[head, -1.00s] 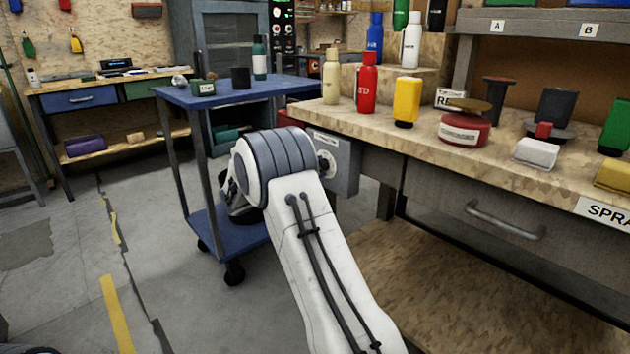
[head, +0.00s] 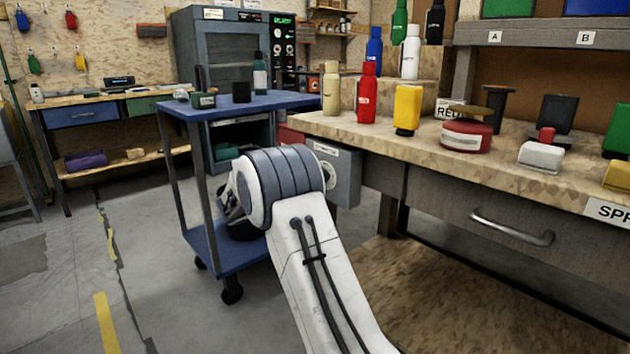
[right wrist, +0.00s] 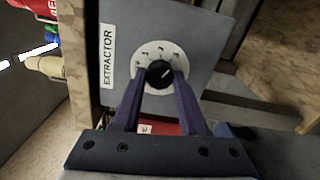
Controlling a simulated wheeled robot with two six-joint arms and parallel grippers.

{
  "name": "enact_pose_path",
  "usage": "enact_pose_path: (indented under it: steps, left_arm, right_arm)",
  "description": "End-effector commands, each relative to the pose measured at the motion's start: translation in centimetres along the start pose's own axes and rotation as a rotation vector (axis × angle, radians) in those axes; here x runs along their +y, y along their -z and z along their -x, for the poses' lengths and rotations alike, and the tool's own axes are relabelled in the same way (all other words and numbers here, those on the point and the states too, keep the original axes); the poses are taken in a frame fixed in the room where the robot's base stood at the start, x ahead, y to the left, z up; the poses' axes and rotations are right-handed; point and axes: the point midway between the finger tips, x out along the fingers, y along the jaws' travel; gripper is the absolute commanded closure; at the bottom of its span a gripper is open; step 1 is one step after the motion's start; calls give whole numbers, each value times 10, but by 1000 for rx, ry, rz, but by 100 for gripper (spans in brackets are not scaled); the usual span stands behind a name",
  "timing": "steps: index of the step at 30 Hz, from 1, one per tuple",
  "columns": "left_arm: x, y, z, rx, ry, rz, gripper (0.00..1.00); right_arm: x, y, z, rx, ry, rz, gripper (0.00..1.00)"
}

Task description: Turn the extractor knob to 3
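The extractor box (head: 346,178) is grey and hangs under the front left corner of the wooden bench. Its EXTRACTOR label and pale round dial (head: 328,172) show in the head view beside my right arm. In the right wrist view the black knob (right wrist: 160,74) sits at the centre of the white dial (right wrist: 160,48). Its pale pointer mark slants up and right in that view; the dial figures are too small to read surely. My right gripper (right wrist: 160,76) has its purple fingers closed on both sides of the knob. My left gripper is out of view.
The bench (head: 400,150) carries bottles, a red tin and several blocks along its edge. A blue trolley (head: 245,108) stands just left of the box, close to my arm. Open floor (head: 60,290) lies at the left.

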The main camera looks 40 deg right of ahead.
Motion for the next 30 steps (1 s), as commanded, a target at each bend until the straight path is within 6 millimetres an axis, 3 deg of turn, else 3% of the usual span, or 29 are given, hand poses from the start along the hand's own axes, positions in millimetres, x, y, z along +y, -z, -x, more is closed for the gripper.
enact_pose_path:
  steps: [1,2,14,30]
  left_arm:
    - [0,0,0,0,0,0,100]
    - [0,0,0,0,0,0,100]
    - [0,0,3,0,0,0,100]
    - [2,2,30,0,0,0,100]
  right_arm:
    - [-2,1,2,2,3,1,40]
    - [-2,1,1,2,2,2,29]
    - [0,0,5,1,0,2,29]
    - [1,1,97,4,1,3,29]
